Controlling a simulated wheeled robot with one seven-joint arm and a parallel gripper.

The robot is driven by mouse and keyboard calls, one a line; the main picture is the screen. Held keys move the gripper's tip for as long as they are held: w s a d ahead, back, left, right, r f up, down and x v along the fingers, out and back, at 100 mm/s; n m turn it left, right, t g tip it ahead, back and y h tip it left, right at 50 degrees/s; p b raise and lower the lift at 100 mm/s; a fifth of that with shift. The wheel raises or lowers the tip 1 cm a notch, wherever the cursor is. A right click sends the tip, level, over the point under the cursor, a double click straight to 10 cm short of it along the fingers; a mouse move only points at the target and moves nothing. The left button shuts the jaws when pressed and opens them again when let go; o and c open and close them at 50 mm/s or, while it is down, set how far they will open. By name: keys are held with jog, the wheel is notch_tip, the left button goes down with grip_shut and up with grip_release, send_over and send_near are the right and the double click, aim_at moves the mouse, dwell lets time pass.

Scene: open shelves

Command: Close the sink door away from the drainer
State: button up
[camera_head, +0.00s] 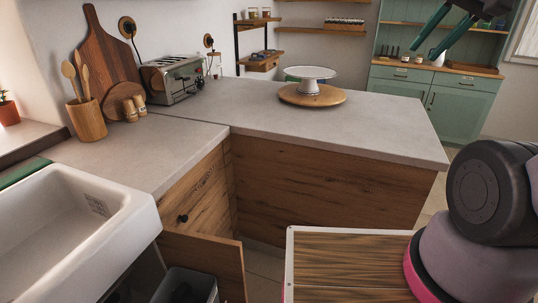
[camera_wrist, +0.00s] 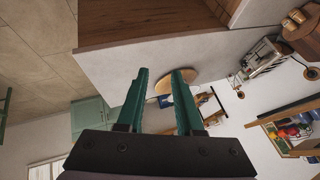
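The white sink (camera_head: 120,238) is at the lower left of the head view. Below its right corner, a wooden cabinet door (camera_head: 215,262) stands open, swung out from the cabinet; its lower part is cut off by the picture edge. A grey bin (camera_head: 185,287) shows in the opening beside it. I cannot make out a drainer for sure. My gripper (camera_head: 422,52) is raised at the upper right, far from the door. Its two green fingers are apart with nothing between them, as the wrist view (camera_wrist: 160,72) also shows. The door is not identifiable in the wrist view.
A closed cabinet front with a black knob (camera_head: 183,218) adjoins the open door.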

grip_shut()
jog(key=w+a+f+n+g+y, duration=0.1)
jog(key=w+a+f+g, duration=0.15)
jog(key=w+a, duration=0.3)
jog(key=w+a+f+g, duration=0.2)
jog(key=w+a+f, duration=0.25)
jog(key=w, duration=0.25)
jog(key=w+a+f+g, duration=0.3)
jog(key=w+a+f, duration=0.2)
jog(key=a+f, duration=0.7)
jog(key=s+a+f+n+g, duration=0.1)
jog(key=a+f, duration=0.4)
jog(key=f, duration=0.3)
jog(key=s+a+f+g, duration=0.1)
jog(key=a+f, duration=0.4)
jog(key=f, duration=0.3)
jog(key=s+a+f, duration=0.2)
jog(key=s+f, duration=0.3)
jog(key=f, duration=0.4)
jog(key=s+a+f+g+h, duration=0.1)
jog(key=s+f, duration=0.4)
jog(key=f, duration=0.4)
jog(key=s+a+f+g+h, duration=0.1)
jog(key=s+a+f, duration=0.1)
jog(key=s+f, duration=0.3)
jog(key=shift+s+a+f, duration=0.2)
jog(key=shift+a+f, duration=0.15)
jog(key=shift+f, duration=1.8)
